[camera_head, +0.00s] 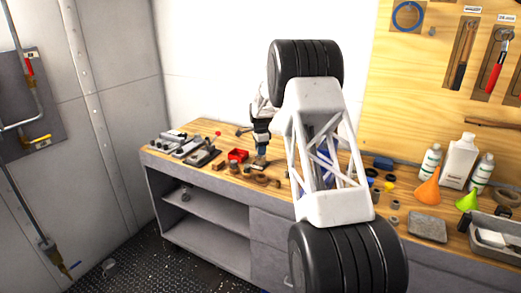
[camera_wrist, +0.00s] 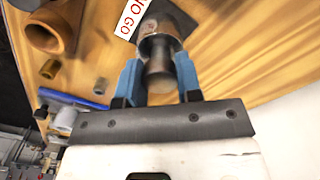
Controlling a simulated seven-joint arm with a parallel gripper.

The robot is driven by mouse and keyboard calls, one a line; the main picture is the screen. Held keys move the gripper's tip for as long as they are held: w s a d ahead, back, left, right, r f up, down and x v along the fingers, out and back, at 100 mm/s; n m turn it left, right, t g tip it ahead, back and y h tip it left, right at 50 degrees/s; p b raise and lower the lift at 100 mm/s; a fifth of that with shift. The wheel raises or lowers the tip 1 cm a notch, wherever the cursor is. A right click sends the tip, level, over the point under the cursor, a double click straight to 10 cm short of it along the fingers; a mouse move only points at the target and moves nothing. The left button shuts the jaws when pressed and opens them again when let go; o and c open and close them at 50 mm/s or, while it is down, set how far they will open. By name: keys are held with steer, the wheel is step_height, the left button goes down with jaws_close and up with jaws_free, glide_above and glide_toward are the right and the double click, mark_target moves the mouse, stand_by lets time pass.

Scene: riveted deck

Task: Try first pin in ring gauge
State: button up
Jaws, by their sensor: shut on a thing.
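In the wrist view, my gripper's blue fingers (camera_wrist: 158,78) are shut on a grey metal pin (camera_wrist: 158,66). Beyond the pin is a shiny wider metal round, which may be the ring gauge or part of the pin; I cannot tell. Behind it is a dark grey plate (camera_wrist: 181,20) beside a white label (camera_wrist: 130,16) reading "NO GO" in red. Whether the pin's far end is inside a ring is hidden. In the head view, my gripper (camera_head: 260,152) points down low over the workbench; the pin is too small to make out there.
A hollow brown cylinder (camera_wrist: 46,36), a smaller brown one (camera_wrist: 49,69) and a blue bar (camera_wrist: 72,101) lie to the left in the wrist view.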

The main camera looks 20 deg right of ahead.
steer(key=shift+f, duration=0.25)
stand_by(1.5)
steer(key=shift+r, duration=0.25)
steer(key=shift+r, duration=2.5)
